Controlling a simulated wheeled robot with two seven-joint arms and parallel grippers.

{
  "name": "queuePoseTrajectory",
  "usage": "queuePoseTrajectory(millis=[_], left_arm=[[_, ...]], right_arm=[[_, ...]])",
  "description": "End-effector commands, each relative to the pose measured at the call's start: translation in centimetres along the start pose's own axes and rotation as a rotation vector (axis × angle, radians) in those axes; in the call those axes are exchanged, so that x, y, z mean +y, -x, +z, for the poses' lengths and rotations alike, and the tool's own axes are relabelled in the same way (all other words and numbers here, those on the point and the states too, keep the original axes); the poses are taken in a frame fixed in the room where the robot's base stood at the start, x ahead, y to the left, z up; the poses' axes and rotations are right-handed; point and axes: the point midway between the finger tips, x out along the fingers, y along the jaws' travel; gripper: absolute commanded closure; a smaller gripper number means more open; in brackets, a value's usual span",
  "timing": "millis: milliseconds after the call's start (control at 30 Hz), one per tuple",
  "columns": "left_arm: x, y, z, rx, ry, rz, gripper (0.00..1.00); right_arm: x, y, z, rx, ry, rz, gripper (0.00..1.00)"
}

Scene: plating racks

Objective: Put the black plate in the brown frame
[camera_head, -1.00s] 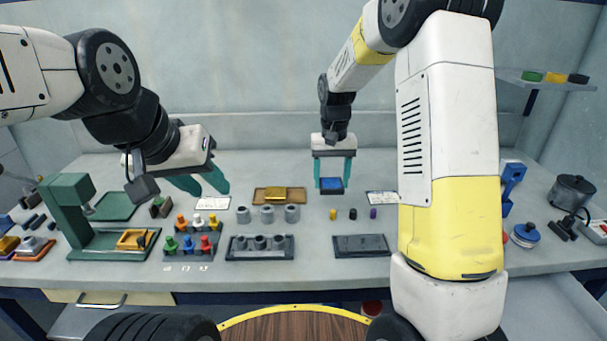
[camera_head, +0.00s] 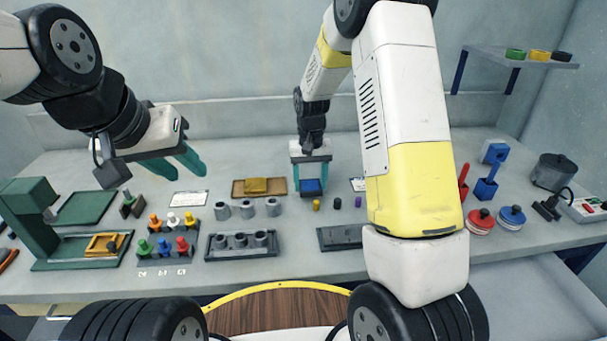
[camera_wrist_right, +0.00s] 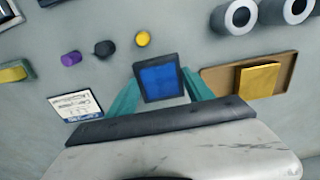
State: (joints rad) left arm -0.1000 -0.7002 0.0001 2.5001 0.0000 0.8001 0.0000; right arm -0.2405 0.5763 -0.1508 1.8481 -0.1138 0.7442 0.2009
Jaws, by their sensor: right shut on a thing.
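My right gripper (camera_head: 311,183) is shut on a square block (camera_head: 311,187) with a blue face and dark rim; it also shows between the teal fingers in the right wrist view (camera_wrist_right: 160,79). Whether this is the black plate I cannot tell. The brown frame (camera_head: 238,188) lies just left of it, with a yellow block (camera_head: 256,185) inside; the frame also shows in the right wrist view (camera_wrist_right: 219,80). My left gripper (camera_head: 190,161) is open and empty, above the table at left.
Grey rings (camera_head: 247,209) stand in front of the brown frame, and a dark rack with pegs (camera_head: 241,243) nearer still. Coloured pegs (camera_head: 174,246) and a green press (camera_head: 45,225) are at left. Small yellow and dark cylinders (camera_head: 337,203) stand right of the held block.

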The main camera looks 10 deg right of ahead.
Motion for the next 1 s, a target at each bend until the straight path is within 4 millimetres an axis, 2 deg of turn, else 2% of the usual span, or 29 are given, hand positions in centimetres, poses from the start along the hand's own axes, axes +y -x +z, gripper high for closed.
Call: queuePoseTrajectory(millis=[133,467,500,600,1000], left_arm=[[0.0,0.0,0.0,0.000,0.000,0.000,0.64],[0.0,0.0,0.0,0.000,0.000,0.000,0.64],[0.0,0.0,0.0,0.000,0.000,0.000,0.64],[0.0,0.0,0.0,0.000,0.000,0.000,0.64],[0.0,0.0,0.0,0.000,0.000,0.000,0.64]], right_arm=[[0.0,-1.8,0.0,0.000,0.000,0.000,1.00],[0.0,-2.0,-0.1,0.001,0.000,0.000,1.00],[0.0,-2.2,0.0,0.000,0.000,0.000,0.38],[0.0,-2.1,0.0,0.000,0.000,0.000,0.19],[0.0,-1.6,-0.1,0.002,0.000,0.000,0.19]])
